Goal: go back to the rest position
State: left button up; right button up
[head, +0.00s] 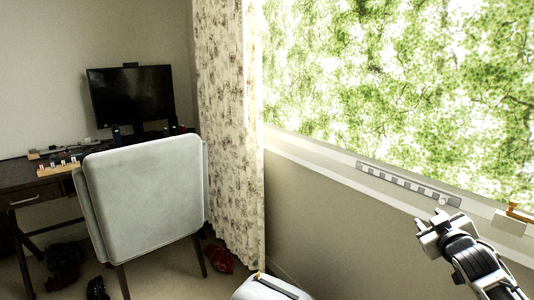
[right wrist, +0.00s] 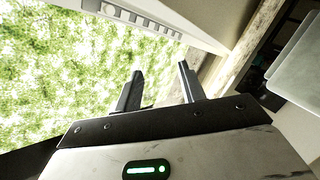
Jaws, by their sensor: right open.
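My right gripper (head: 436,226) is at the lower right of the head view, in front of the wall below the window sill. It is open and empty. In the right wrist view its two fingers (right wrist: 160,85) stand apart with nothing between them, and the window and sill lie behind them. My left gripper is not in view.
A suitcase (head: 268,287) shows at the bottom edge. A pale chair (head: 145,190) stands before a dark desk (head: 40,190) with a monitor (head: 132,95). A curtain (head: 225,120) hangs beside the window. A long strip (head: 405,184) lies on the window sill (head: 340,165).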

jog(key=s+a+f+g+y, duration=0.2)
jog(key=s+a+f+y, duration=0.2)
jog(key=s+a+f, duration=1)
jog(key=s+a+f+m+g+y, duration=0.1)
jog(key=s+a+f, duration=0.2)
jog(key=s+a, duration=0.4)
jog(key=s+a+f+g+y, duration=0.1)
jog(key=s+a+f+g, duration=0.1)
jog(key=s+a, duration=0.6)
jog(key=s+f, duration=0.1)
jog(key=s, duration=0.2)
jog(key=shift+s+f+m+y, duration=0.2)
jog(key=shift+m+y, duration=0.1)
jog(key=shift+m, duration=0.1)
jog(key=shift+c, duration=0.4)
